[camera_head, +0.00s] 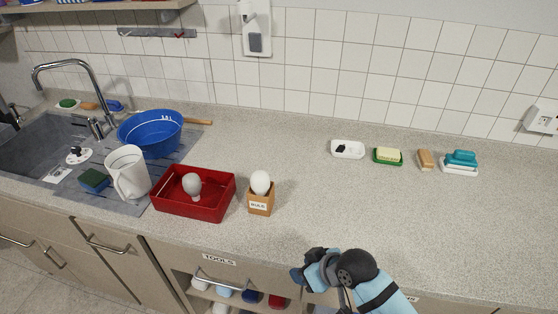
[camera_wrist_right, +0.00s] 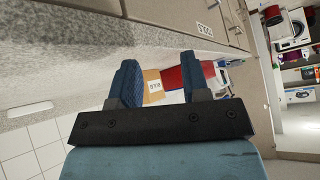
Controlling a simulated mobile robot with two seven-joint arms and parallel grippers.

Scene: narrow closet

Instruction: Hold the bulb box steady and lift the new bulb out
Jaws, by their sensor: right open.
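The bulb box (camera_head: 260,204) is a small tan box labelled BULB, upright on the counter just right of the red tray. The new bulb (camera_head: 261,182) is white and stands in it, its round top above the rim. My right gripper (camera_head: 304,272) is at the counter's front edge, right of and nearer than the box, apart from it. In the right wrist view its two blue fingers (camera_wrist_right: 159,78) are open and empty, with the box (camera_wrist_right: 153,84) visible beyond, between them. The bulb cannot be made out clearly there. My left gripper is not in view.
A red tray (camera_head: 172,208) holding a greyish bulb (camera_head: 192,186) sits beside the box. A white pitcher (camera_head: 128,174) and blue basin (camera_head: 150,138) stand by the sink. The counter right of the box is clear.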

